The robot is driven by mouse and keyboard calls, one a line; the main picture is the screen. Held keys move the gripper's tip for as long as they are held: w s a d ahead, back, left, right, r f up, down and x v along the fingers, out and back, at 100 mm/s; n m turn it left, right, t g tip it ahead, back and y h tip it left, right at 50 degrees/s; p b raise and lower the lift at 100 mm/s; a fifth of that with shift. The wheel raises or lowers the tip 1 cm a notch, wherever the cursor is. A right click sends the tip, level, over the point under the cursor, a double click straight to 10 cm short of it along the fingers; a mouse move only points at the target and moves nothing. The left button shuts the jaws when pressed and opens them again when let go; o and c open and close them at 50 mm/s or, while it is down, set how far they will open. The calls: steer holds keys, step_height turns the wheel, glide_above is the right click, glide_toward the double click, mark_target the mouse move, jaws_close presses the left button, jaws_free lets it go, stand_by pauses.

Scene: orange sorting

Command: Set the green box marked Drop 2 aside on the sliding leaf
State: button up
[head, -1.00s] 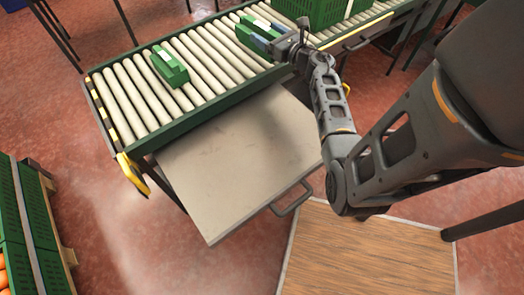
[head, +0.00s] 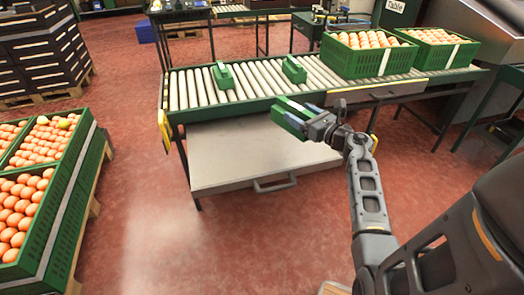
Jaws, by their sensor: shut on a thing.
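My gripper (head: 309,117) is shut on a green box (head: 286,113). The held box appears in front of the conveyor's near rail, around the back right part of the sliding leaf (head: 225,157). Its exact height is hard to judge, and no marking on it can be read. The leaf is a flat, pale grey board pulled out from under the conveyor, with a dark handle on its front edge. Its visible top is bare. Two other green boxes, one on the left (head: 222,76) and one on the right (head: 294,70), stand on the rollers.
The roller conveyor (head: 190,92) runs behind the leaf. Two green crates of oranges, one nearer (head: 362,65) and one farther right (head: 438,56), stand on it. More orange crates (head: 55,215) stand at the left. Red floor lies open in front of the leaf.

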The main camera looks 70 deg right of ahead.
steer(key=shift+w+a+f+b, duration=0.65)
steer(key=shift+w+a+f, duration=0.1)
steer(key=shift+w+f, duration=0.9)
steer(key=shift+w+a+f+b, duration=0.6)
steer(key=shift+w+a+f, duration=0.2)
steer(key=shift+w+f, duration=0.8)
steer(key=shift+w+a+f+b, duration=0.7)
steer(key=shift+w+f, duration=0.7)
steer(key=shift+f, duration=0.45)
steer(key=shift+f, duration=0.25)
steer(key=o, duration=1.2)
steer(key=shift+a, duration=0.1)
steer(key=shift+r, duration=0.15)
